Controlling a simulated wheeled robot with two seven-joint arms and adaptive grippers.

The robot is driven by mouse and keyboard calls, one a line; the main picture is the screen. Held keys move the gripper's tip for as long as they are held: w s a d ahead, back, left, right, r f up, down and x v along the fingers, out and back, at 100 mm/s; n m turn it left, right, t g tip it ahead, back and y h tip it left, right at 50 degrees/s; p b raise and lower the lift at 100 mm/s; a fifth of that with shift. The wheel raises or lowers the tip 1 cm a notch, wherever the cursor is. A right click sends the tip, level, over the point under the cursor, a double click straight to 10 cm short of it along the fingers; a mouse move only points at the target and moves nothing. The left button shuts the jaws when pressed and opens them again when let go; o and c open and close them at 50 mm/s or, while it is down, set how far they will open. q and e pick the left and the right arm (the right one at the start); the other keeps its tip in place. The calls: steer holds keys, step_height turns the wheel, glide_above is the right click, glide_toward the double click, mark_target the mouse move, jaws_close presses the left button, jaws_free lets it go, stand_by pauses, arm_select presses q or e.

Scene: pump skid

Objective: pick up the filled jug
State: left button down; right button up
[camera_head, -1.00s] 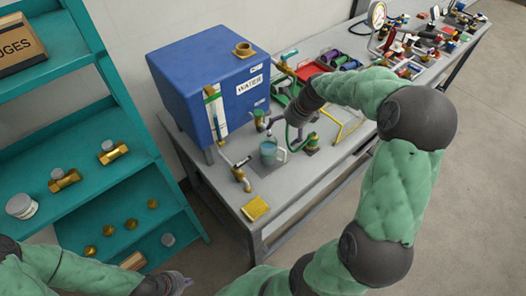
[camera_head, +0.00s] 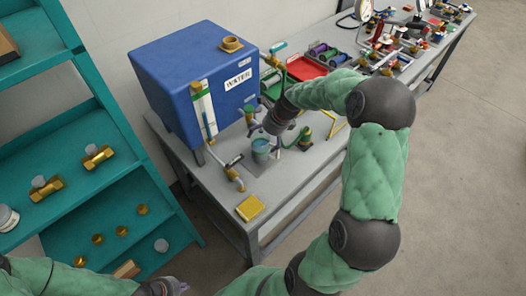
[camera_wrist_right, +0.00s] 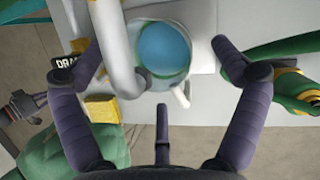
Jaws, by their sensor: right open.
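The jug (camera_head: 261,152) is a translucent grey-green cup with blue liquid in it. It stands upright on the bench, in front of the blue water tank. In the right wrist view the jug (camera_wrist_right: 165,48) is seen from above, with its pale handle (camera_wrist_right: 181,95) toward my gripper. My right gripper (camera_head: 275,131) is close above the jug. In the right wrist view its fingers (camera_wrist_right: 158,58) are spread wide on either side of the jug, with visible gaps. My left gripper (camera_head: 172,288) is low at the bottom edge, far from the jug, partly cut off.
The blue tank (camera_head: 190,75) stands behind the jug. A grey pipe (camera_wrist_right: 115,50) with a DRAIN-like label runs close beside the jug. A yellow sponge-like block (camera_head: 249,208) lies at the bench corner. A teal shelf (camera_head: 95,175) with brass fittings is at left.

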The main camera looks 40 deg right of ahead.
steer(key=x, duration=0.3)
steer(key=shift+r, duration=0.1)
steer(key=c, duration=1.7)
steer(key=shift+r, duration=0.1)
